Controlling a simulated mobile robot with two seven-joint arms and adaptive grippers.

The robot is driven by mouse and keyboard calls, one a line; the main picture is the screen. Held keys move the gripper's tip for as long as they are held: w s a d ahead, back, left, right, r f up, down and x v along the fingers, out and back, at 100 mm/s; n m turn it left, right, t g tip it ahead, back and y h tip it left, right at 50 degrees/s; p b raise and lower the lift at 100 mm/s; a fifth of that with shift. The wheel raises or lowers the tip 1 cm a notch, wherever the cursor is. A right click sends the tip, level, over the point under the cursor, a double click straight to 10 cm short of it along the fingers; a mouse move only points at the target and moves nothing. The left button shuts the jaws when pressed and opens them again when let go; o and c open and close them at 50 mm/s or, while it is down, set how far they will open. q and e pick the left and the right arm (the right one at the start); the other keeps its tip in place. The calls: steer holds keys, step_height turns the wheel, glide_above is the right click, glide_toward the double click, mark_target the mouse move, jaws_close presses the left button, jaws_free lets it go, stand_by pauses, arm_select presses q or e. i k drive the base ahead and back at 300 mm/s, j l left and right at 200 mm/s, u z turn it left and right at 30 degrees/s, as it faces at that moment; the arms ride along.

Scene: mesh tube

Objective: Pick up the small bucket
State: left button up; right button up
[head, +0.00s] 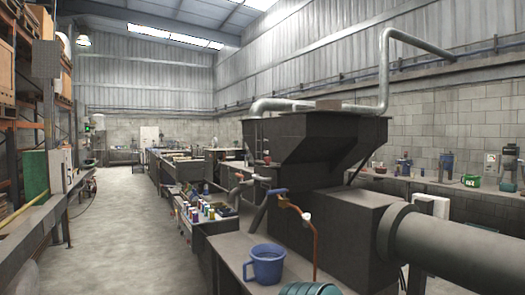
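A small blue bucket (266,264), shaped like a mug with a side handle at its left, stands upright on a grey bench (228,247) in the lower middle of the head view. Its open top faces up and nothing touches it from above. Neither of my grippers shows in this view.
A large dark machine (325,215) with a hopper and a thick pipe stands just right of the bucket. A teal ribbed object (310,289) is at the bottom edge. Small cans (194,212) stand on the bench beyond. The floor (125,230) at left is clear.

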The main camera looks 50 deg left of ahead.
mark_target(263, 266)
steer(key=u, duration=1.4)
steer(key=i+j+z, duration=0.1)
steer(key=z, duration=0.25)
steer(key=j+z, duration=0.2)
steer(key=z, duration=0.15)
steer(key=i+j+z, duration=0.15)
steer(key=z, duration=0.25)
steer(key=j+z, duration=0.4)
steer(key=j, duration=0.6)
steer(key=j+z, duration=0.1)
steer(key=j, duration=0.9)
steer(key=i, duration=0.05)
